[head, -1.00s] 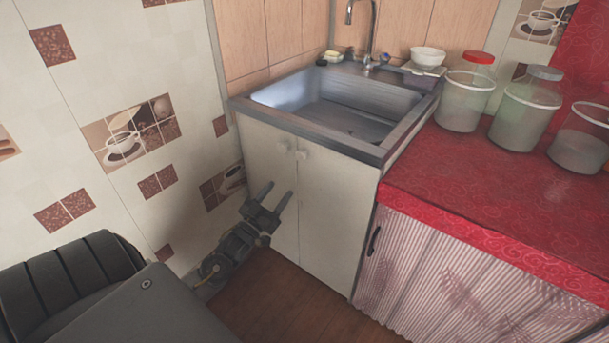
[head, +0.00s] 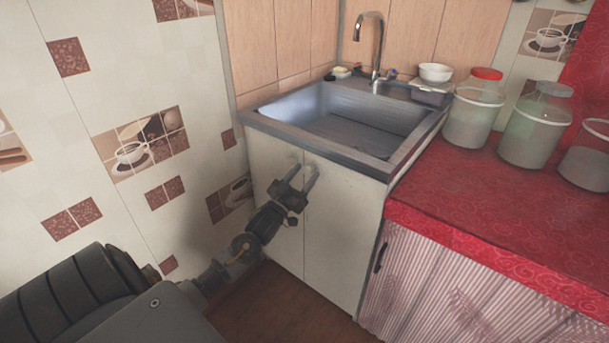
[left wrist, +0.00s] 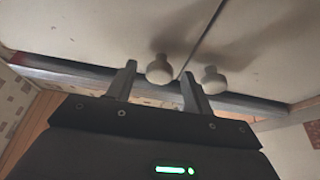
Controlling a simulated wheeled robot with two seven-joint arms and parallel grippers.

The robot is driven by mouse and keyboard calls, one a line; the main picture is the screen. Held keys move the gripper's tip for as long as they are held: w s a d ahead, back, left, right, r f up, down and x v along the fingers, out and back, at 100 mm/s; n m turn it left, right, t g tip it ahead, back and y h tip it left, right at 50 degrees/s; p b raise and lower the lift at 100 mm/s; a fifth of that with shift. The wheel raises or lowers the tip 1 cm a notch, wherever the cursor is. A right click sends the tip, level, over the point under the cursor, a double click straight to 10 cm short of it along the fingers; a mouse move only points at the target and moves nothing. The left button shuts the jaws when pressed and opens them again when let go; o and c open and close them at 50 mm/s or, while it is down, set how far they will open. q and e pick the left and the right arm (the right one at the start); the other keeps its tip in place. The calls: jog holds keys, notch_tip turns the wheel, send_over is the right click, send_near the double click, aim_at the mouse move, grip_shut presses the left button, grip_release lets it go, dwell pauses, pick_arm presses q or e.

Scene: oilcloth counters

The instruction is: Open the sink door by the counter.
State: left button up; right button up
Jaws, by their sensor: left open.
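The sink cabinet has two pale doors below the metal sink: the right door (head: 338,240), beside the red counter, and the left door (head: 268,160). Both look shut. My left gripper (head: 305,170) is open in front of the doors, near their upper meeting edges, and its fingers largely hide the knobs in the head view. In the left wrist view two round white knobs show: one knob (left wrist: 159,69) appears between the open fingers (left wrist: 158,88), the other knob (left wrist: 210,80) by the right finger's tip. I cannot tell whether either is touched. My right gripper is out of view.
The metal sink (head: 350,125) with its tap (head: 376,45) is above the doors. The red counter (head: 470,190) adjoins at right, with jars and a striped curtain (head: 430,270) below. A tiled wall (head: 100,190) stands close at left. Some floor (head: 275,305) is clear.

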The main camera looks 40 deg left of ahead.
pick_arm(q)
jog(key=shift+w+r, duration=0.1)
jog(key=shift+w, duration=0.15)
grip_shut()
jog(key=shift+d, duration=0.1)
